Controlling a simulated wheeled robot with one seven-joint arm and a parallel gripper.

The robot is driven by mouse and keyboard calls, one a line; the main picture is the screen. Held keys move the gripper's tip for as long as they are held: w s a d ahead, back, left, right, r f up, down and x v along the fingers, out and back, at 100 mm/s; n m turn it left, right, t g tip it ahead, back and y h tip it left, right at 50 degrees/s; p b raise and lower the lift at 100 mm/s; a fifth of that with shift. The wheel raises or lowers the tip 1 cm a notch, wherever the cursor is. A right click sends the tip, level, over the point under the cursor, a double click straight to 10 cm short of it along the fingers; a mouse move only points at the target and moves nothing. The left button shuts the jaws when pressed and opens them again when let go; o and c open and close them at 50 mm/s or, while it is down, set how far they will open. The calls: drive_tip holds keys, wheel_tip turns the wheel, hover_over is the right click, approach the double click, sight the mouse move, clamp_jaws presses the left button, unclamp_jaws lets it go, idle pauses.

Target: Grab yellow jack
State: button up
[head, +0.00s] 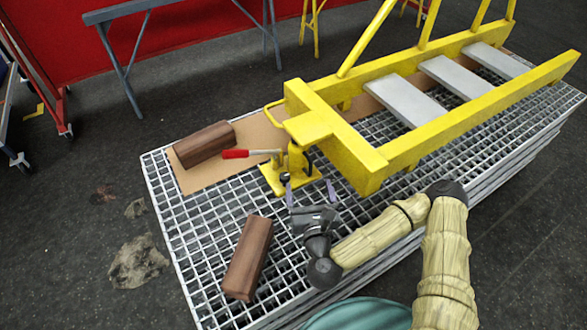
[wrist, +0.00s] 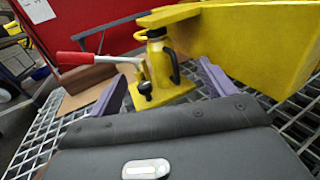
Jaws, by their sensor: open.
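The yellow jack (head: 290,172) stands on the metal grating (head: 205,221), at the near left end of the yellow boom frame (head: 335,137). Its lever with a red grip (head: 235,154) points left. The jack also shows in the wrist view (wrist: 157,77), straight ahead between my fingers. My gripper (head: 310,192) is open and empty, with its purple fingers pointing at the jack's base from the near side. In the wrist view the fingers of my gripper (wrist: 160,85) stand left and right of the jack. I cannot tell whether they touch it.
A brown wooden block (head: 204,144) lies on a cardboard sheet (head: 193,178) left of the jack. Another wooden block (head: 247,257) lies on the grating left of my gripper. The boom frame rises close on the right. Grey sawhorse legs (head: 121,70) stand behind.

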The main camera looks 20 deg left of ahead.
sight(300, 149)
drive_tip(key=b+x, duration=0.1)
drive_tip(key=x, duration=0.8)
drive_tip(key=shift+w+b, duration=0.2)
drive_tip(key=shift+b, duration=0.1)
drive_tip(key=shift+a, duration=0.15)
drive_tip(key=x, duration=0.5)
drive_tip(key=shift+a+r, duration=0.1)
drive_tip(key=shift+a, duration=0.1)
clamp_jaws()
drive_tip(key=shift+r, duration=0.3)
